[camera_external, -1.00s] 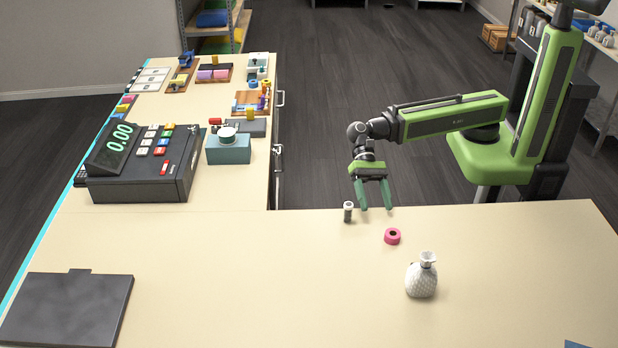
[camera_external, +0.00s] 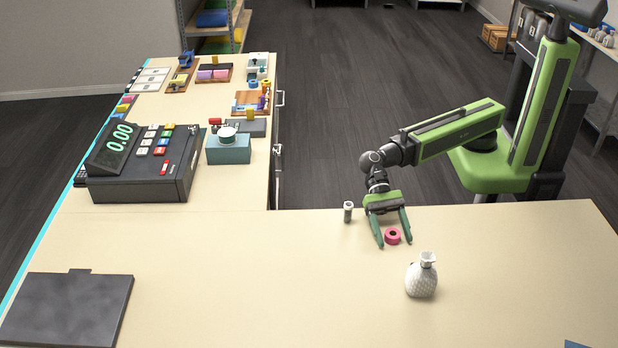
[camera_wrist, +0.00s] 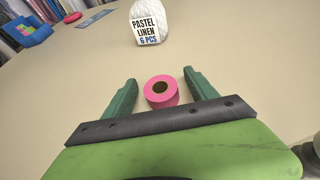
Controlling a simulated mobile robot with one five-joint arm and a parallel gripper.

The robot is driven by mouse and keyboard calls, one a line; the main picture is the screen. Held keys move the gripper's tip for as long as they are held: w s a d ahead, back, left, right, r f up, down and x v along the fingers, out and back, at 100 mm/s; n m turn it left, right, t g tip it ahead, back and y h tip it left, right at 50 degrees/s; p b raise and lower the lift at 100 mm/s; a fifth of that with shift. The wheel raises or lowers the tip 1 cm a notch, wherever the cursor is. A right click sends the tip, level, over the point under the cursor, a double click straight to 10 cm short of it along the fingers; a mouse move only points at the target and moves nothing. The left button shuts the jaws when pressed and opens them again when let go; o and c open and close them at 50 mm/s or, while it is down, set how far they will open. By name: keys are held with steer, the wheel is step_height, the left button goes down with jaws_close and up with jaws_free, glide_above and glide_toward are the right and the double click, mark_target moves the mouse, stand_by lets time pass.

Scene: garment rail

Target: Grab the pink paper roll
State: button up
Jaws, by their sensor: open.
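The pink paper roll (camera_external: 392,236) lies on the counter with its dark core hole facing up. My gripper (camera_external: 395,241) is open, with its green fingers low over the counter on either side of the roll. In the wrist view the pink paper roll (camera_wrist: 161,92) sits between the two fingertips of my gripper (camera_wrist: 161,88), with a gap to each finger.
A small grey-white cylinder (camera_external: 348,212) stands just left of my gripper. A white textured bag (camera_external: 421,278) labelled "Pastel Linen" stands beyond the roll, also in the wrist view (camera_wrist: 149,22).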

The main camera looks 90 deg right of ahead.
mark_target(394, 234)
steer(key=c, duration=1.4)
steer(key=shift+r+p, duration=0.5)
steer(key=shift+p, duration=0.05)
steer(key=shift+c, duration=0.2)
step_height(394, 234, up, 4)
steer(key=p, duration=0.3)
steer(key=shift+f+p, duration=0.1)
steer(key=shift+p, duration=0.3)
steer(key=r+p+v, duration=0.1)
steer(key=p+v, duration=0.5)
steer(key=v, duration=0.7)
steer(key=shift+w+a, duration=0.3)
